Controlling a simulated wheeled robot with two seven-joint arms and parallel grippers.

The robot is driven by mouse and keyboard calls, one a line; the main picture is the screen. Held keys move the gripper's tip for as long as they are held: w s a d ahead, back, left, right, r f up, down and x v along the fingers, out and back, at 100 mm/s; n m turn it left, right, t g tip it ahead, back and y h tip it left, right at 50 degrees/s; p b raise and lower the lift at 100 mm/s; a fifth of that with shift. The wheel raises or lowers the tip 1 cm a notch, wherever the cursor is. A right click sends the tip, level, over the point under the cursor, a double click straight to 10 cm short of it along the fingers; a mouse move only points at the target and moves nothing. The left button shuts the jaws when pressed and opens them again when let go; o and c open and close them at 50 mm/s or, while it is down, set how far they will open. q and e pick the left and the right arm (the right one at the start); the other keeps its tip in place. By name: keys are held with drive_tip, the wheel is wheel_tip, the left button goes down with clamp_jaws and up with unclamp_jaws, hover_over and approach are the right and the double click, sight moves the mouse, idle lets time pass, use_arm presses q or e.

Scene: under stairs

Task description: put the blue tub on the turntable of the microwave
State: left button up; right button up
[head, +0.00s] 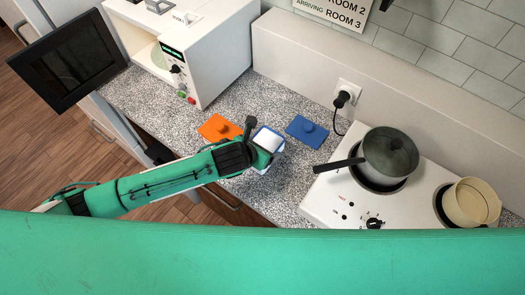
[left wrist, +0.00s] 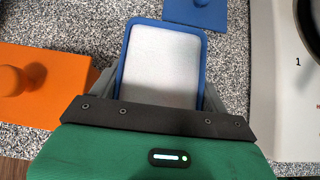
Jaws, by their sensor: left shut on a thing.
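The blue tub (head: 268,139), blue-rimmed with a pale inside, is at the counter's front, between the orange and blue lids. My left gripper (head: 262,150) is shut on it. In the left wrist view, the tub (left wrist: 163,60) sits upright between the grey fingers of the gripper (left wrist: 158,92). I cannot tell whether its base touches the counter. The white microwave (head: 205,62) stands at the back left with its dark door (head: 67,62) swung open to the left. My right gripper is not in view.
An orange lid (head: 216,128) and a blue lid (head: 307,130) lie on the counter. Bare counter (head: 160,105) lies before the microwave.

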use_arm(q)
drive_tip(key=shift+f+p, duration=0.3)
drive_tip(key=shift+f, duration=1.45)
drive_tip(key=o, duration=0.9)
drive_tip(key=shift+f, duration=0.2)
drive_tip(key=o, duration=0.4)
drive_tip(key=shift+r, duration=0.15)
